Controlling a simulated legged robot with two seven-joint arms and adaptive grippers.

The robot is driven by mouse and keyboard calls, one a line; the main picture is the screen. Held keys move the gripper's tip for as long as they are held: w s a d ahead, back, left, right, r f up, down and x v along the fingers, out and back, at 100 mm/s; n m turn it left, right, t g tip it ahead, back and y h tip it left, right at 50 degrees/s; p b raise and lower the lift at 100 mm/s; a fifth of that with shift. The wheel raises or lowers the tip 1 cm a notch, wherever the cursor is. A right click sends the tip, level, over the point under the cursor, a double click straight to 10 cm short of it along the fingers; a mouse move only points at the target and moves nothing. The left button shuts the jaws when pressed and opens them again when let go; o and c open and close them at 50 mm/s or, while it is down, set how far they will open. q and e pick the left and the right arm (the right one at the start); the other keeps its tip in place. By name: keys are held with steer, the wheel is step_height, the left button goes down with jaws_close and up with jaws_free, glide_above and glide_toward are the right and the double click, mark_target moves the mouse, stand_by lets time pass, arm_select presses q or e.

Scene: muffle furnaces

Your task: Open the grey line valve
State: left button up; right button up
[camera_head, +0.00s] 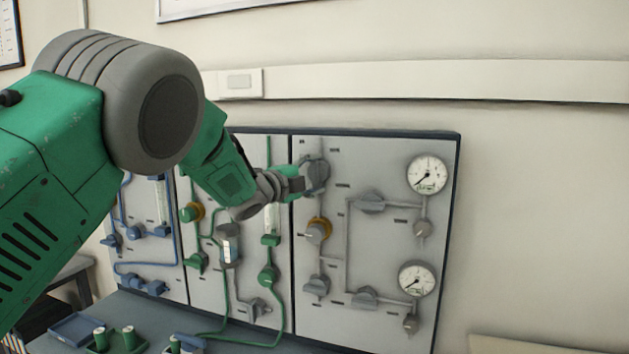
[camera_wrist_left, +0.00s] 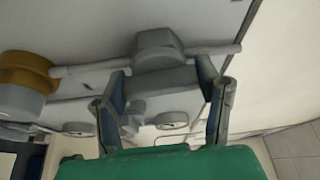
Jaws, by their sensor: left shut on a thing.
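The grey line valve (camera_head: 317,172) is at the top of the right-hand grey panel, on the grey pipework. In the left wrist view its grey handle (camera_wrist_left: 160,84) lies between the two fingers, with a rounded grey body (camera_wrist_left: 157,46) on the pipe behind it. My left gripper (camera_head: 295,184) reaches it from the left in the head view and partly covers it. In the wrist view the left gripper (camera_wrist_left: 163,88) is shut on the handle, one finger at each end. My right gripper is not in view.
Below the valve is a brass-collared knob (camera_head: 318,230), also in the wrist view (camera_wrist_left: 25,80). Other grey valves (camera_head: 371,202) and two gauges (camera_head: 427,174) are to the right. Green and blue line panels are left. A blue tray (camera_head: 75,330) and green-capped vials are on the bench.

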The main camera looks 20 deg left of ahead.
arm_select(q)
steer(key=shift+d+f+m+g, duration=0.2)
steer(key=shift+f+m+g, duration=0.1)
steer(key=shift+m, duration=0.4)
steer(key=o, duration=1.2)
steer(key=shift+c, duration=0.2)
steer(key=shift+d+r, duration=0.1)
steer(key=v, duration=1.2)
